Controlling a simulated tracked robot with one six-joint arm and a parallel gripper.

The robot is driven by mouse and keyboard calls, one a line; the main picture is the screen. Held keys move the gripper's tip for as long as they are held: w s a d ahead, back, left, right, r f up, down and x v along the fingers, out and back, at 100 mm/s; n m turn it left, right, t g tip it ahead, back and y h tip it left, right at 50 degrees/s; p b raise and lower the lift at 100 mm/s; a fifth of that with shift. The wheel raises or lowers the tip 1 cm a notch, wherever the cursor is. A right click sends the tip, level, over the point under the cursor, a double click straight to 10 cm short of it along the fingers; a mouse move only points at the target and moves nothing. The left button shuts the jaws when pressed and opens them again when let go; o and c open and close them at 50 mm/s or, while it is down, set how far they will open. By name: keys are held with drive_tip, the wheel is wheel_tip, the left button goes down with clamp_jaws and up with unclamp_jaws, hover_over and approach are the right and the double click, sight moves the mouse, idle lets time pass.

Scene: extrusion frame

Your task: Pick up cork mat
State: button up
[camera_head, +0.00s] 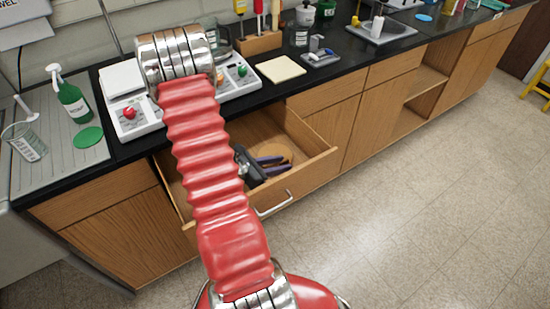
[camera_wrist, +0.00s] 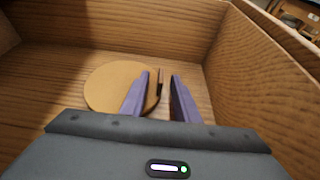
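The cork mat (camera_wrist: 112,84) is a flat, round, tan disc lying on the floor of an open wooden drawer (camera_head: 322,160). In the head view the cork mat (camera_head: 280,149) shows partly behind the fingers. My gripper (camera_wrist: 161,78) is inside the drawer with its two purple fingers apart. In the wrist view the left finger overlaps the mat's right part, and the right finger is just beyond its right edge. A small dark brown strip shows between the fingertips at that edge. I cannot tell whether either finger touches the mat. My gripper (camera_head: 285,162) also shows in the head view.
The drawer's wooden walls stand close around my gripper. Above is a black counter (camera_head: 350,70) with a green spray bottle (camera_head: 73,103), a green disc (camera_head: 88,137), a cream square pad (camera_head: 281,69) and a white appliance (camera_head: 130,122). The floor (camera_head: 430,200) at right is clear.

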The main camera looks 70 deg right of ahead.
drive_tip(key=shift+d, duration=0.1)
idle(0.5)
clamp_jaws()
